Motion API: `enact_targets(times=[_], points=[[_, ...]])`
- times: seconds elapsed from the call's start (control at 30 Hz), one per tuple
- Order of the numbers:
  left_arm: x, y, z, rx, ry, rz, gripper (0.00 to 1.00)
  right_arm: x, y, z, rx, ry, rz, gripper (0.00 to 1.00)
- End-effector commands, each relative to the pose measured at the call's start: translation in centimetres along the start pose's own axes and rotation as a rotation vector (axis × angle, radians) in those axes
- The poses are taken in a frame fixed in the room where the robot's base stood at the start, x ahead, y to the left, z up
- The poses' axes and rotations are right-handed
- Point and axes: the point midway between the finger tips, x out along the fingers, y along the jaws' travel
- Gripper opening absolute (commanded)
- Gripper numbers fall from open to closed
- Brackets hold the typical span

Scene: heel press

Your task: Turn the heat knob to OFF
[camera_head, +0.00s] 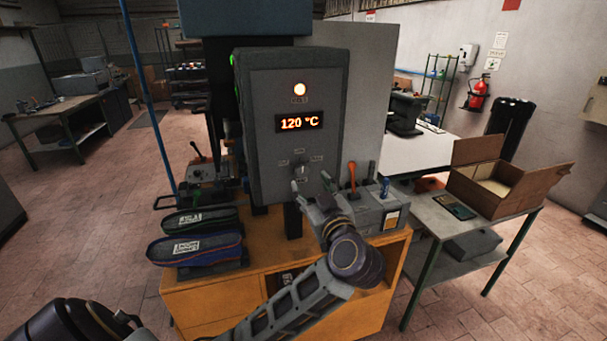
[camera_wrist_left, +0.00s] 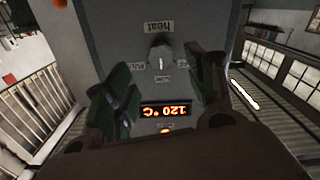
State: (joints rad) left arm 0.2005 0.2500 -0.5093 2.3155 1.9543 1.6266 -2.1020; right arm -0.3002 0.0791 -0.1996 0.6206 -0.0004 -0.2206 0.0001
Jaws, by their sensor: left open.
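The heat knob (camera_head: 300,171) is on the lower front of a grey control box (camera_head: 262,135), with small labels around it. In the left wrist view, which is upside down, the light grey knob (camera_wrist_left: 160,55) has a pale pointer mark that seems to aim at LOW. FULL is readable on the left of that view; the label on the right is partly covered. My left gripper (camera_head: 325,205) is just below and right of the knob in the head view. In the wrist view its fingers (camera_wrist_left: 165,85) are apart, with the knob beyond the gap and nothing between them.
A lit display (camera_head: 299,122) reads 120 °C under a glowing orange lamp (camera_head: 300,89). An orange lever (camera_head: 352,176) and a blue lever (camera_head: 385,187) stand right of my gripper. Shoes (camera_head: 196,248) sit on the orange bench at left. An open carton (camera_head: 497,185) is on the right table.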

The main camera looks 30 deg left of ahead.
Motion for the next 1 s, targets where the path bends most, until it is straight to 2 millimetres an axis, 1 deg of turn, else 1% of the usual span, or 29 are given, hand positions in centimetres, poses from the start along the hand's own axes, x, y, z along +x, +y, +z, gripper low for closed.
enact_targets(times=[0.03, 0.3, 0.5, 0.7, 1.0], points=[[0.7, 0.0, -0.1, 0.002, 0.002, -0.002, 0.56, -0.1, 0.0, 0.0, 0.000, 0.000, 0.000, 0.40], [4.3, 0.0, -0.1, 0.001, 0.001, -0.003, 0.56, -0.4, 0.0, 0.0, 0.000, 0.000, 0.000, 0.40], [6.4, 0.0, 0.0, 0.002, 0.001, -0.001, 0.56, -0.6, 0.0, -0.1, 0.000, 0.000, 0.000, 0.40], [7.5, 0.0, 0.0, 0.000, 0.000, -0.001, 0.56, -0.6, 0.0, -0.1, 0.000, 0.001, 0.000, 0.40], [7.6, 0.0, 0.0, 0.000, -0.001, -0.001, 0.56, -0.6, 0.0, -0.1, 0.000, 0.001, 0.000, 0.40]])
